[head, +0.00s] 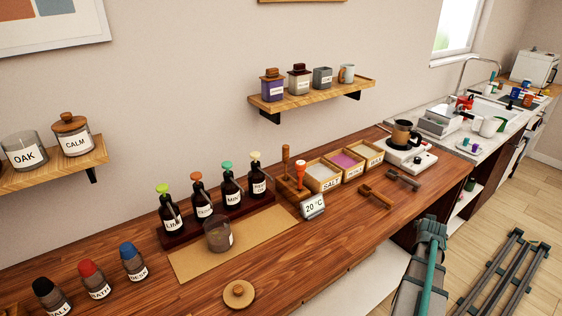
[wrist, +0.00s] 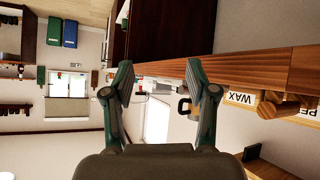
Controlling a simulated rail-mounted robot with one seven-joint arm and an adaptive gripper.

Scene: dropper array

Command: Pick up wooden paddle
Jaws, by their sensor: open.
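A light-brown wooden tool (head: 376,197) lies on the wooden counter in front of the labelled boxes; it looks like the wooden paddle, but its shape is small. A wooden piece (wrist: 283,108) beside the WAX label in the wrist view seems to be the same tool. A darker tool (head: 403,180) lies to its right in the head view. My gripper (wrist: 158,70) is open and empty, its two fingers spread near the counter's edge. The wooden piece is to the right of both fingers in the wrist view, apart from them.
The counter (head: 345,225) also carries a stand (head: 291,188) with upright wooden-handled tools, a 20 °C display (head: 312,206), dropper bottles, a glass jar (head: 218,236) and a hot plate (head: 411,158) with a pot. Open floor (head: 480,235) lies right of the counter.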

